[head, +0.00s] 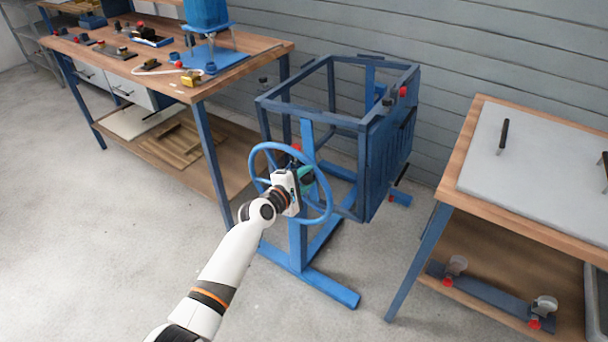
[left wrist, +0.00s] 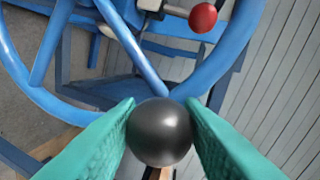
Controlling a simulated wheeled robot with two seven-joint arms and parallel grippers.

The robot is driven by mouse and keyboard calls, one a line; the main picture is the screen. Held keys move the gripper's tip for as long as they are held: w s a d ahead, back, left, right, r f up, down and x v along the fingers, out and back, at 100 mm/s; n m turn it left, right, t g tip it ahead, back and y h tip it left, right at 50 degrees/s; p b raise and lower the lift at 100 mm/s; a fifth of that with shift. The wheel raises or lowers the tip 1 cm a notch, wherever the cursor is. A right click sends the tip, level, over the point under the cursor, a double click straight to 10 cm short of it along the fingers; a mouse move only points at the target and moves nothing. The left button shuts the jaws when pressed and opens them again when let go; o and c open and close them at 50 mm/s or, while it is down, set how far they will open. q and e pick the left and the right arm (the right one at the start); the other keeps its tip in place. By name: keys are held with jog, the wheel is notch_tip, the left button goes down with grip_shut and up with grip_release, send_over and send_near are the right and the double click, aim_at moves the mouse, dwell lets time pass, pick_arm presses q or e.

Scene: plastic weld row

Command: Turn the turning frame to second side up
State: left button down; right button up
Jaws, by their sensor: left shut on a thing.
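A red ball knob (left wrist: 203,17) shows beyond the wheel, apart from my fingers. My right gripper is out of view. I cannot tell which side is up.
A workbench (head: 262,47) with tools, small parts and a blue fixture (head: 207,15) stands at the left. A table with a light grey top plate (head: 540,150) and a low shelf stands at the right. Grey floor is clear in front of the frame.

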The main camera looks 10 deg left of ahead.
pick_arm(q)
jog(key=shift+s+d+f+m, duration=0.2)
jog(key=shift+d+f+m, duration=0.25)
jog(key=shift+d+m, duration=0.1)
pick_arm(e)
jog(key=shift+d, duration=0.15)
pick_arm(q)
jog(key=c, duration=1.3)
grip_release()
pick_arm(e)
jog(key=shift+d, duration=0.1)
pick_arm(q)
jog(key=shift+s, duration=0.1)
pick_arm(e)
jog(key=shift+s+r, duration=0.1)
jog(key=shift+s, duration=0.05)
